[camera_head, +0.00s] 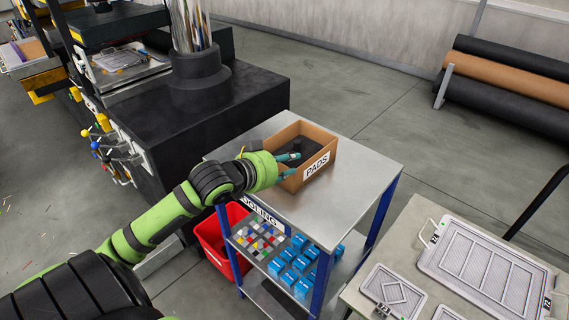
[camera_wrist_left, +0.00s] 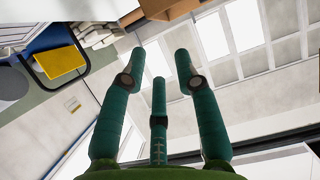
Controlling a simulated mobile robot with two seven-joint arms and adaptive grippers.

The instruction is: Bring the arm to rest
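My left arm, green and black, reaches in from the lower left of the head view. Its gripper (camera_head: 288,165) has teal fingers and is at the left side of the open cardboard box labelled PADS (camera_head: 318,166). In the left wrist view the teal fingers (camera_wrist_left: 158,62) are spread apart with nothing between them. A brown corner of what looks like the box (camera_wrist_left: 168,8) shows past the fingertips. Dark pads (camera_head: 305,150) lie in the box. I cannot tell whether the fingers touch the box. My right gripper is not in view.
The box stands on a metal-topped cart (camera_head: 345,195) with blue posts. Small blue boxes (camera_head: 292,270) sit on its shelf, and a red bin (camera_head: 215,245) stands beside it. A black machine base (camera_head: 215,105) is behind left. A table with framed panels (camera_head: 485,262) is at right.

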